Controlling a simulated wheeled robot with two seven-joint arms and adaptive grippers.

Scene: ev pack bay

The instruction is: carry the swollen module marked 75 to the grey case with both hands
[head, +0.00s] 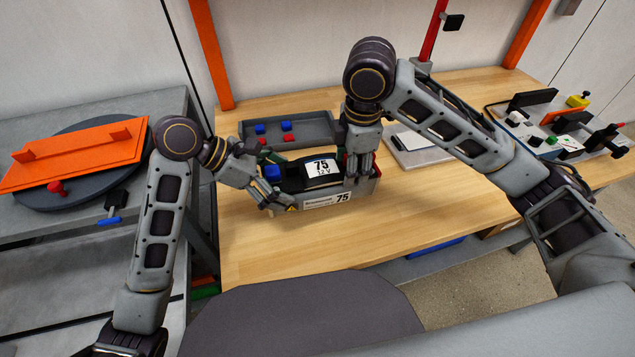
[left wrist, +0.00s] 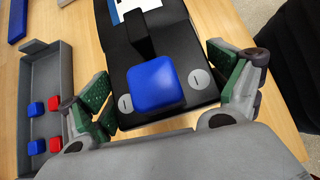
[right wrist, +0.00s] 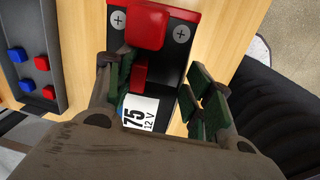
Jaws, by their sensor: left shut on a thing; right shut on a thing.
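The module marked 75 (head: 323,167) lies crosswise in the head view, with a black top, a white "75 12 V" label and a labelled front side. My left gripper (head: 278,195) is shut on its left end, by the blue cap (left wrist: 153,86); the pads press on both sides. My right gripper (head: 361,168) is shut on its right end; in the right wrist view the red cap (right wrist: 147,25) and label (right wrist: 139,113) show between the fingers. The module is over the wooden bench; whether it touches is hidden. I cannot pick out the grey case with certainty.
A grey tray (head: 318,127) with blue and red caps is just behind the module. An orange plate (head: 80,155) lies on a dark disc at left. A grey flat item (head: 418,152) and a test fixture (head: 545,125) are at right. Bare wood (head: 440,190) lies right of the module.

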